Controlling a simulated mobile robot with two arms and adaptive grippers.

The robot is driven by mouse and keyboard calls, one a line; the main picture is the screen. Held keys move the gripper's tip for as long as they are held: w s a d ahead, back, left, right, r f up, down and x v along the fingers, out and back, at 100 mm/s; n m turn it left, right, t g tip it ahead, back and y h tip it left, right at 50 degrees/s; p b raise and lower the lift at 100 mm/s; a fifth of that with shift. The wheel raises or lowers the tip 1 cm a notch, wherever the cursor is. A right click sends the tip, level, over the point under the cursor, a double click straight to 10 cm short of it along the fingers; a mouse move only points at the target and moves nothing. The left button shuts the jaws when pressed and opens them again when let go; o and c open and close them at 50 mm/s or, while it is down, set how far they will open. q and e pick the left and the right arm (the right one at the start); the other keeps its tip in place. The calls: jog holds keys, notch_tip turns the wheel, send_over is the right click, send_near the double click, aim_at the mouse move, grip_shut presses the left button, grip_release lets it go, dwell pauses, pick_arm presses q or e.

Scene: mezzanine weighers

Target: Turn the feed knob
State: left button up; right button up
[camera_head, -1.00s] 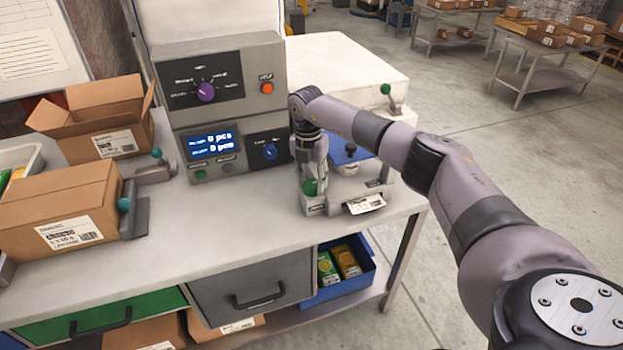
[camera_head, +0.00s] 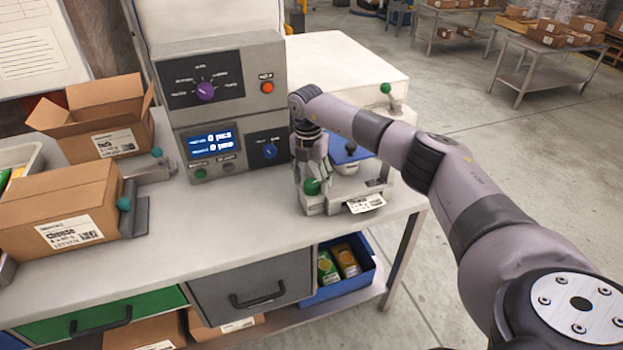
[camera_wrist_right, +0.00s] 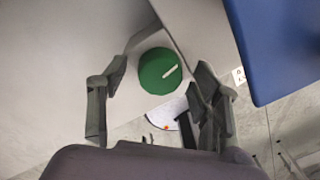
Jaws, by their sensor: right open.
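A round green knob (camera_head: 312,186) sits on the small grey label printer (camera_head: 333,208) at the right front of the bench. In the right wrist view the green knob (camera_wrist_right: 158,74) has a white pointer line slanting up to the right. My right gripper (camera_head: 313,176) points down over it. The wrist view shows the right gripper (camera_wrist_right: 158,78) open, with one finger on each side of the knob and visible gaps. In the head view the fingers partly hide the printer. My left gripper is not in view.
A grey control unit has a purple dial (camera_head: 206,92), a red button (camera_head: 267,87) and a blue knob (camera_head: 270,151). A white label (camera_head: 366,204) sticks out of the printer. Cartons (camera_head: 62,208) fill the bench's left.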

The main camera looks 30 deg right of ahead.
aim_at(309, 182)
notch_tip(309, 182, up, 12)
jog(key=shift+w+a, duration=0.2)
jog(key=shift+w, duration=0.05)
dwell(0.3)
jog(key=shift+f, duration=0.1)
dwell(0.3)
